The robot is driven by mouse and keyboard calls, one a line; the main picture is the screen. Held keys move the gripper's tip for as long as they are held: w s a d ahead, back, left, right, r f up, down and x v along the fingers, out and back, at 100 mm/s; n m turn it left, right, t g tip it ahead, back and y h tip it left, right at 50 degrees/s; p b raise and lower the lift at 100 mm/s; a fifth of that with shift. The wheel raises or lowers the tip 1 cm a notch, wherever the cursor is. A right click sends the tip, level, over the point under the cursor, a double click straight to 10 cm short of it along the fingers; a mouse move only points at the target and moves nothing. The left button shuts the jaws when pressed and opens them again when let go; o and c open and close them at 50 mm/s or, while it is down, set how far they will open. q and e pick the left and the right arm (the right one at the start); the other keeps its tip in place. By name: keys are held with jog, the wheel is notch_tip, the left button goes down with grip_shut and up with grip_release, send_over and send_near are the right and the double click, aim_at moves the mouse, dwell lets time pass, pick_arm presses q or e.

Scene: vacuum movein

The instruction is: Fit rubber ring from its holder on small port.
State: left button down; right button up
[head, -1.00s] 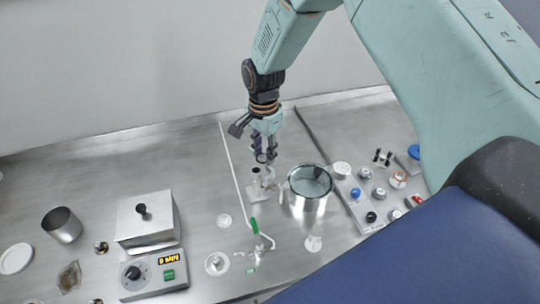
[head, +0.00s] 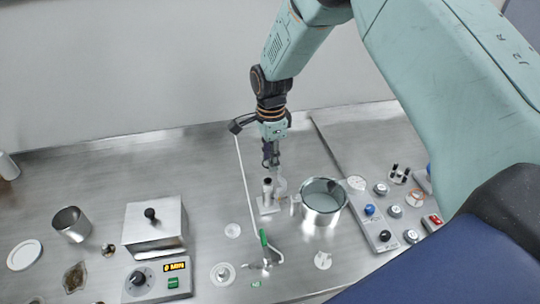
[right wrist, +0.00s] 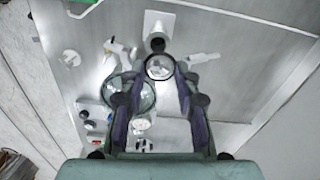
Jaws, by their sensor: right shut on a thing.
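My right gripper (head: 270,165) points down just above the ring holder (head: 266,204), a pale block with a black-topped post. It is shut on the rubber ring (right wrist: 159,79), a black ring held between the fingertips in the right wrist view. The holder also shows there, above the ring (right wrist: 158,22), with its black top close to the ring; I cannot tell if they touch. The steel vessel (head: 323,213) stands right of the holder and has a side tube on its left, perhaps the small port (head: 295,202). My left gripper is out of view.
A green-handled valve (head: 263,238) stands in front of the holder. A control panel with knobs (head: 375,225) lies right of the vessel. A hot plate (head: 157,280), a steel box (head: 155,225) and a cup (head: 72,224) are at the left. The bench behind the box is clear.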

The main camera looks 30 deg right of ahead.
jog(key=shift+s+a+f+b, duration=0.15)
jog(key=shift+a+f+b, duration=0.05)
jog(key=shift+f+b, duration=0.4)
jog(key=shift+s+a+f+b, duration=0.15)
jog(key=shift+f+b, duration=0.3)
jog(key=shift+f, duration=0.1)
jog(key=shift+f+b, duration=0.3)
jog(key=shift+f, duration=0.05)
jog(key=shift+w+d+f+b, duration=0.15)
jog(key=shift+w+f, duration=0.05)
jog(key=shift+f, duration=0.35)
jog(key=shift+w+d+f+b, duration=0.1)
jog(key=shift+w+f+b, duration=0.05)
jog(key=shift+f, duration=0.4)
jog(key=shift+s+a+r, duration=0.2)
jog(key=shift+s+r, duration=0.05)
jog(key=shift+w+d+f, duration=0.2)
jog(key=shift+w, duration=0.05)
jog(key=shift+s+a+r+p, duration=0.2)
jog(key=shift+s+p, duration=0.1)
jog(key=shift+w+d+f, duration=0.15)
jog(key=shift+w+f, duration=0.05)
